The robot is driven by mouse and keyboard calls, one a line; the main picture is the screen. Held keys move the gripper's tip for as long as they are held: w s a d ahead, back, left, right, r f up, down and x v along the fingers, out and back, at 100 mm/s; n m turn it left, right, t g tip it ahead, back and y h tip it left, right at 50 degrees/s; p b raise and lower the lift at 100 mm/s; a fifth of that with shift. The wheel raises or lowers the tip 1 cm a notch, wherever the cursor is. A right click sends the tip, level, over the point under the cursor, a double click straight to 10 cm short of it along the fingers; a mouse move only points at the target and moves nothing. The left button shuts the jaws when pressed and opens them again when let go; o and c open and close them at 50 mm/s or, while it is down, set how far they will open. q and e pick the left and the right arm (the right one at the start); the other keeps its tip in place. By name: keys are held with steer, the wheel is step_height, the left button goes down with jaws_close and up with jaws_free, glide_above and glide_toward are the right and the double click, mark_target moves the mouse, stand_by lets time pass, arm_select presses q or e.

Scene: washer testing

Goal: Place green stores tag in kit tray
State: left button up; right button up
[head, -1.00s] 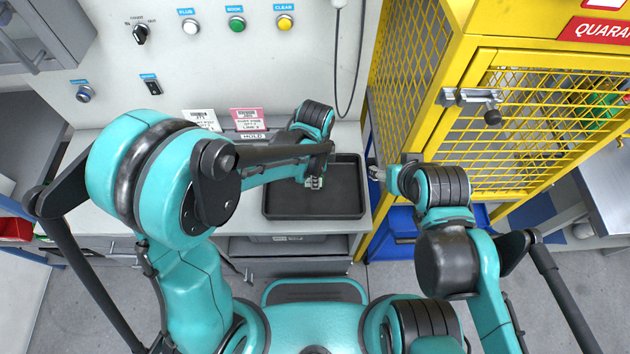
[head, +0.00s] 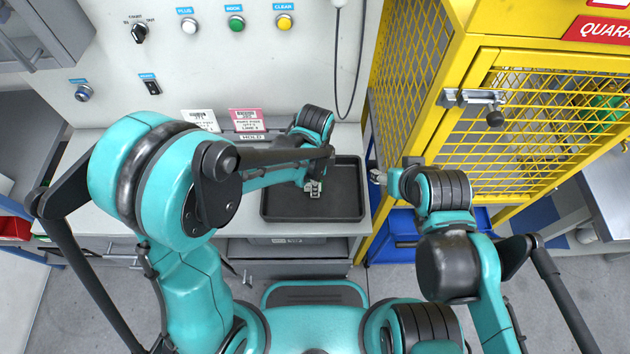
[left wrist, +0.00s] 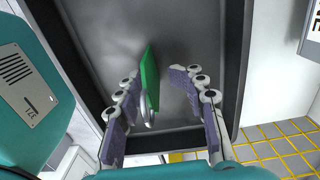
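The green tag (left wrist: 151,73) shows in the left wrist view, inside the outline of the dark kit tray (left wrist: 93,25). It looks narrow and seen nearly edge-on, with a silvery ring-like part at its near end. My left gripper (left wrist: 160,105) is open, its fingers spread on either side of the tag with visible gaps. Whether the tag touches the tray floor is unclear. In the head view my left gripper (head: 313,188) is over the left-middle of the tray (head: 345,190), and the tag is mostly hidden. My right gripper (head: 377,176) is right of the tray; its finger opening is too small to judge.
White (head: 199,119) and pink (head: 246,120) label cards stand behind the tray. A yellow mesh cage (head: 530,130) with a latch is close on the right. A cable hangs on the back panel. The tray's right half is clear.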

arm_select(q)
step_height(320, 180, up, 12)
steer(key=p, duration=0.4)
steer(key=s+a+r+n+t, duration=0.3)
steer(key=a+n, duration=0.6)
steer(key=s+a+r+n+t, duration=0.4)
steer(key=a+n, duration=0.5)
steer(key=shift+a+r+b, duration=0.15)
steer(key=shift+a+b, duration=0.05)
steer(key=shift+b, duration=0.1)
